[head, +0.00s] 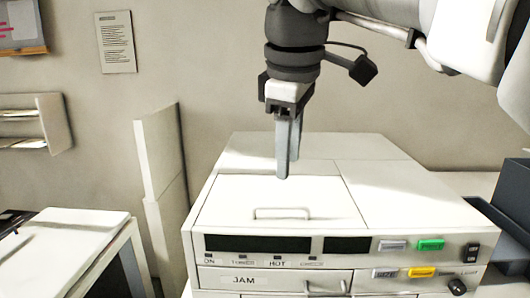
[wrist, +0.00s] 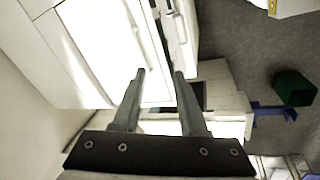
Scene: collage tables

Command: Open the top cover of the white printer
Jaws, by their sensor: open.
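The white printer (head: 400,195) stands in the middle right of the head view. Its top cover (head: 230,205) is a flat panel lying closed on the upper left of the printer, with a thin loop handle (head: 281,212) near its front edge. My gripper (head: 287,172) points down above the cover, behind the handle in the picture. In the wrist view, my gripper (wrist: 160,72) shows two separate fingers with nothing between them. The bright white cover (wrist: 105,45) lies beyond the fingertips there. I cannot tell the exact height of the fingertips above the cover.
A dark grey bin (head: 505,205) stands right of the printer. An upright white panel (head: 162,180) stands to its left, with a white-topped table (head: 65,245) further left. In the wrist view, a green box (wrist: 294,87) is on the grey floor (wrist: 240,40). The space above the printer's front is clear.

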